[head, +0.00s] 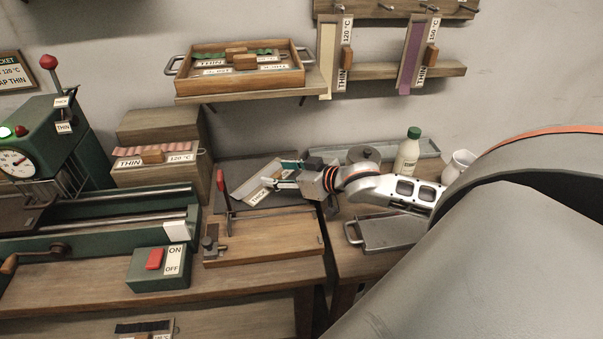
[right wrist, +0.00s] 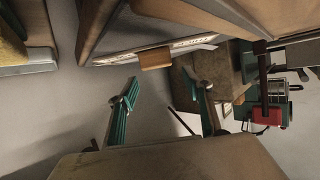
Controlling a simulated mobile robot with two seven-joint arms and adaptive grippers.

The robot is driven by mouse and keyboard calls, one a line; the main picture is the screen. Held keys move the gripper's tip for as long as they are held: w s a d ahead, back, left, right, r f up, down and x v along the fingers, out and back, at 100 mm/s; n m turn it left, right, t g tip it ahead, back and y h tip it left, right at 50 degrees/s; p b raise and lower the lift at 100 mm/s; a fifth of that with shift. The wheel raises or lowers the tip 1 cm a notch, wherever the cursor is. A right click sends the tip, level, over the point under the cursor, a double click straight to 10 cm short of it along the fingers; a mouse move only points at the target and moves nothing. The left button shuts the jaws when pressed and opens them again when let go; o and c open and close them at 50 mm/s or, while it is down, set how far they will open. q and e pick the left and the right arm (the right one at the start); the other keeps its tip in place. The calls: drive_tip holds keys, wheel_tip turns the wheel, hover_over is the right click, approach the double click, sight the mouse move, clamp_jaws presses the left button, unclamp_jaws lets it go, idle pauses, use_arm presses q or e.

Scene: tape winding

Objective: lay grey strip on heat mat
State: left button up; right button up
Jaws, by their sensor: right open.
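A pale grey strip (head: 246,188) with a "THICK" label and a small wooden grip block lies at an angle at the back of the bench, in the head view. A dark grey flat surface (head: 237,172) shows around it; I cannot tell for sure if this is the heat mat. My right gripper (head: 283,175) reaches in from the right, its teal fingertips apart, close by the strip's right end. In the right wrist view its open fingers (right wrist: 168,92) have nothing between them; a wooden block (right wrist: 155,58) on a labelled edge lies beyond. My left gripper is not in view.
A wooden board with a red-handled clamp (head: 262,238) stands in front. A grey plate with a handle (head: 390,232), a green-capped bottle (head: 407,155) and a white cup (head: 458,165) are to the right. A green machine (head: 65,150) fills the left; a shelf tray (head: 240,80) hangs above.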

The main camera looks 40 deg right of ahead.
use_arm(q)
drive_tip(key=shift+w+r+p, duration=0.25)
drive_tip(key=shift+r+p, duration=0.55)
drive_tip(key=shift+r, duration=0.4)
use_arm(e)
drive_tip(key=v, duration=0.9)
drive_tip(key=shift+r, duration=0.25)
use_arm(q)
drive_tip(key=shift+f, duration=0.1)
use_arm(e)
drive_tip(key=shift+s, duration=0.1)
